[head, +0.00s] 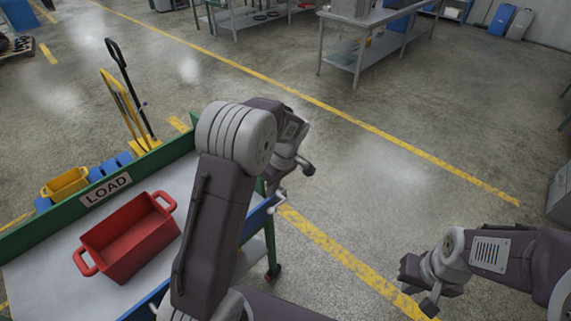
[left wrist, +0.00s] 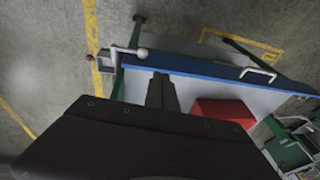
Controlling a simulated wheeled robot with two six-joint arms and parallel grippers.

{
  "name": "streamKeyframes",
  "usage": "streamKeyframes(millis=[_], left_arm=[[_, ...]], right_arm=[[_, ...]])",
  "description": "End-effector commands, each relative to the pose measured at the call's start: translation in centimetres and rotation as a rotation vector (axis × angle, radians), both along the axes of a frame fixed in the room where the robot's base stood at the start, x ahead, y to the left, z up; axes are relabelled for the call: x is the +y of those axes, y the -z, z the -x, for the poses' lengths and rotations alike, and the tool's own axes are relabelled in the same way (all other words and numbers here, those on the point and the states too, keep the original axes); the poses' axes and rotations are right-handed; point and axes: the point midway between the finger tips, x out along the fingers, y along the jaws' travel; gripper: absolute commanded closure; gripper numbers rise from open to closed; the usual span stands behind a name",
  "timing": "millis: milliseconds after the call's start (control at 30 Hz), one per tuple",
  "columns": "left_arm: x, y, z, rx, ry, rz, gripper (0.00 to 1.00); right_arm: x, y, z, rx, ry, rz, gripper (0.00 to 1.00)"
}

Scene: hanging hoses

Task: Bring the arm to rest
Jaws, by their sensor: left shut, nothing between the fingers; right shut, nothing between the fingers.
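My left gripper (head: 306,168) is in the middle of the head view, beyond my raised left elbow and near the right end of the cart. It is shut and empty. The left wrist view shows its dark fingers (left wrist: 161,92) together over the cart's edge, with nothing between them. My right gripper (head: 428,304) is at the lower right of the head view, above bare floor. It is shut, and no held object shows. My left arm hides part of the cart.
A cart with a green frame and LOAD sign (head: 106,189) stands at left, carrying a red bin (head: 130,240). Its blue edge (left wrist: 215,69) and a white ball-ended lever (left wrist: 142,53) lie near my left gripper. A yellow pallet truck (head: 125,105) stands behind. The floor at right is open.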

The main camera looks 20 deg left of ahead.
Motion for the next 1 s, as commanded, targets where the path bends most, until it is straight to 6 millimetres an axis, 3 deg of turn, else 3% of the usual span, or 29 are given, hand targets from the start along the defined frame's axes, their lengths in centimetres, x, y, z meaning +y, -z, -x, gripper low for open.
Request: streamKeyframes(millis=[167, 267, 367, 433, 600, 700, 833, 1000], left_arm=[[0.0, -0.4, -0.2, -0.011, 0.000, 0.000, 1.00], [0.0, -2.8, -0.2, -0.059, -0.001, 0.003, 1.00], [-0.8, -4.3, 3.6, -0.067, 0.010, 0.043, 1.00], [-1.9, -4.2, 6.9, -0.056, 0.130, 0.094, 1.00], [-4.4, -1.8, 14.3, -0.027, 0.610, 0.198, 1.00], [-5.2, -0.1, 16.5, -0.003, 0.866, 0.218, 1.00], [-5.4, 0.1, 15.8, -0.018, 1.080, 0.196, 1.00], [-5.4, 0.1, 15.6, -0.012, 1.148, 0.188, 1.00]], right_arm=[[0.0, 0.0, 0.0, 0.000, 0.000, 0.000, 1.00], [0.0, 0.0, 0.0, 0.000, 0.000, 0.000, 1.00], [0.0, 0.0, 0.0, 0.000, 0.000, 0.000, 1.00], [0.0, 0.0, 0.0, 0.000, 0.000, 0.000, 1.00], [0.0, 0.0, 0.0, 0.000, 0.000, 0.000, 1.00], [0.0, 0.0, 0.0, 0.000, 0.000, 0.000, 1.00], [0.0, 0.0, 0.0, 0.000, 0.000, 0.000, 1.00], [0.0, 0.0, 0.0, 0.000, 0.000, 0.000, 1.00]])
